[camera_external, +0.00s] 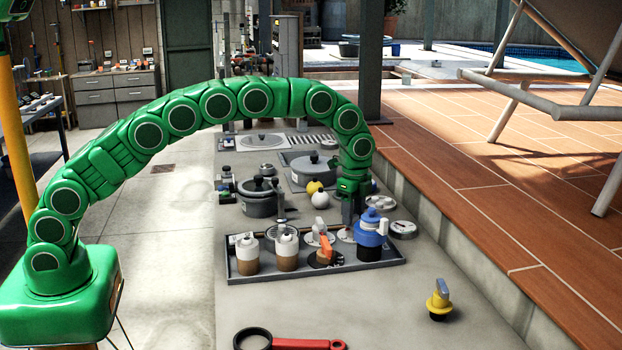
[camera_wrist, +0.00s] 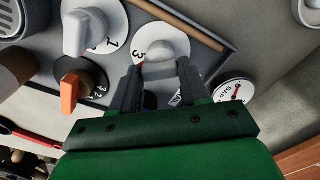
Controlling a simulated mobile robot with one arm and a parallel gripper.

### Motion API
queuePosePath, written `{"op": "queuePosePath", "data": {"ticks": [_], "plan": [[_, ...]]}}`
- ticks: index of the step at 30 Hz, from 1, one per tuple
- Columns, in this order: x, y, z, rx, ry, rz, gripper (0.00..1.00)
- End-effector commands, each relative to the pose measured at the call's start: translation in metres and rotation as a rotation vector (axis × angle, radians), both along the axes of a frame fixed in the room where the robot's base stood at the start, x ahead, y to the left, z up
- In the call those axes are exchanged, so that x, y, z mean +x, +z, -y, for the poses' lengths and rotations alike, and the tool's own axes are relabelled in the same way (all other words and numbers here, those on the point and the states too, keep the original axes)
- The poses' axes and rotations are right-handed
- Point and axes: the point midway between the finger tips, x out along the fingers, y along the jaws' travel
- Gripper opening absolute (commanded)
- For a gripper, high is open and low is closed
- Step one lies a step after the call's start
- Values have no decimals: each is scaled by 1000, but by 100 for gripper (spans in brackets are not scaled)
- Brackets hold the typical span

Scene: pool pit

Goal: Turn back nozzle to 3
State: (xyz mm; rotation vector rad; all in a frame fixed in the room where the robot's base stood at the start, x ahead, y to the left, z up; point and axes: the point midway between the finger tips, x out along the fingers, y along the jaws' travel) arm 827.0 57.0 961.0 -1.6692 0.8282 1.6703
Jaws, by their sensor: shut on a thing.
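My gripper (camera_external: 347,212) points down at the far right part of the dark tray (camera_external: 300,275) in the external view. In the wrist view its two dark fingers (camera_wrist: 158,72) are shut on the light grey nozzle (camera_wrist: 166,50). This nozzle sits on a white dial with a 3 at its left; the fingers hide part of the dial. A second light grey nozzle (camera_wrist: 78,34) stands on a white dial marked 1, to the left. An orange nozzle (camera_wrist: 69,92) on a dark numbered dial is below that one; it also shows in the external view (camera_external: 326,248).
A blue-topped container (camera_external: 370,232) stands close to the right of my gripper. Two white-and-brown containers (camera_external: 248,255) (camera_external: 287,250) stand at the tray's left. A round gauge (camera_wrist: 233,92) lies right of the held dial. Pots (camera_external: 258,203) stand behind the tray. A yellow valve (camera_external: 439,302) is in front.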

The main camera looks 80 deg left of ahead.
Motion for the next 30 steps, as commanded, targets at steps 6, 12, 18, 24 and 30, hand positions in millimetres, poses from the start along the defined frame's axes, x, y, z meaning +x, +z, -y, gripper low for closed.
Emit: {"op": "queuePosePath", "data": {"ticks": [6, 12, 18, 24, 30], "plan": [[1, 1, 0, 0, -87, 3, 14], [1, 1, 0, 0, -122, 3, 14], [1, 1, 0, 0, -128, 3, 14], [1, 1, 0, 0, -127, 3, 14], [0, 1, 0, 0, -127, 3, 70]]}}
